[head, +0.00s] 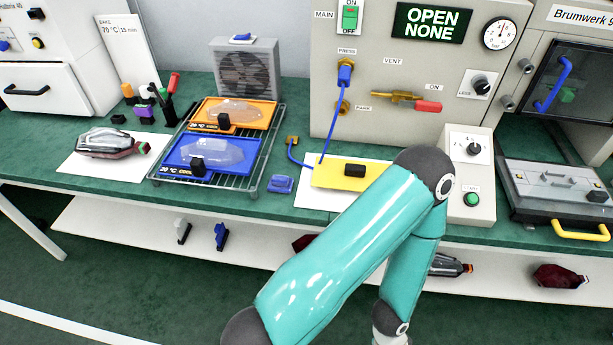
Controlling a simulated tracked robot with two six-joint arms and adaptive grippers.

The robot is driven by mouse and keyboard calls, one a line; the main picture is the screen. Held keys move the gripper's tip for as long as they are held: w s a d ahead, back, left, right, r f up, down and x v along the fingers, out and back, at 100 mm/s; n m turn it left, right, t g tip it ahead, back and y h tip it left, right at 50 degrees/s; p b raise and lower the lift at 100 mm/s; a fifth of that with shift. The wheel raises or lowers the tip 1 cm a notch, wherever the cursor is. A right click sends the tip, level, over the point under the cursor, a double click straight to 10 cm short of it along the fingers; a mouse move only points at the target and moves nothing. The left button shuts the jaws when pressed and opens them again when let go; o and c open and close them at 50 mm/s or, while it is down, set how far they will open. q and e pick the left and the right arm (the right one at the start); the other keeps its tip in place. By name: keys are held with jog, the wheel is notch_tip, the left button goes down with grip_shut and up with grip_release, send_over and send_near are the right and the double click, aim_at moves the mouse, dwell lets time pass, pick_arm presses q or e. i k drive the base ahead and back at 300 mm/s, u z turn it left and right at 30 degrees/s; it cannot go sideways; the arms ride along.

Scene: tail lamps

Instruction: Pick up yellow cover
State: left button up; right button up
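The yellow cover (329,176) is a flat yellow plate with a black knob (355,170) on top. It lies on a white sheet (312,198) on the green bench, below the grey press panel. One of my teal arms rises in front of it and hides its lower right part. That arm bends at the right of the cover and runs back down to the bottom edge. Neither of my grippers is in view.
A blue hose (333,125) comes down from the panel to the cover's left end. A blue block (281,184) lies left of it. A wire rack (258,170) holds an orange tray (265,113) and a blue tray (238,170). A control box (481,205) stands to the right.

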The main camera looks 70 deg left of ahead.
aim_at(335, 174)
jog(key=u, duration=0.05)
jog(key=k, duration=1.5)
jog(key=u, duration=0.85)
jog(key=i, duration=1)
jog(key=u, duration=0.1)
